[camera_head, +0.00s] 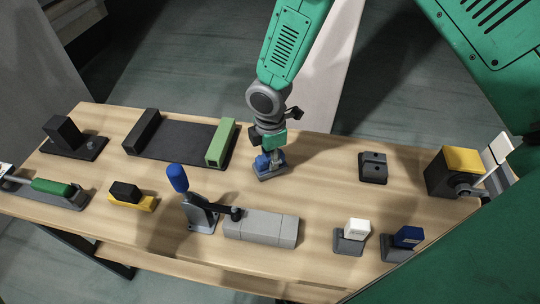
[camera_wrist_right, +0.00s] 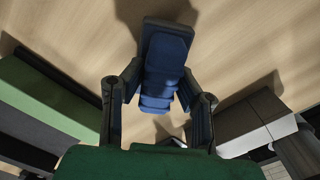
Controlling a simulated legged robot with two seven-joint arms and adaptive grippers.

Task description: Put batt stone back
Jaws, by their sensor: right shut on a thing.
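My right gripper (camera_head: 268,152) points down at the middle of the table and is shut on a blue block (camera_head: 264,162). The block is at a grey-blue base (camera_head: 270,174) on the wood. In the right wrist view the blue block (camera_wrist_right: 163,70) lies between the two fingers (camera_wrist_right: 160,95), with the base (camera_wrist_right: 150,28) at its far end. I cannot tell whether the block is seated in or just above the base. No label shows which object is the batt stone. My left gripper is not in view.
A black tray with a green bar (camera_head: 220,143) is left of the gripper. A blue-handled clamp (camera_head: 200,214) and grey block (camera_head: 262,228) are in front. Bare wood surrounds the base.

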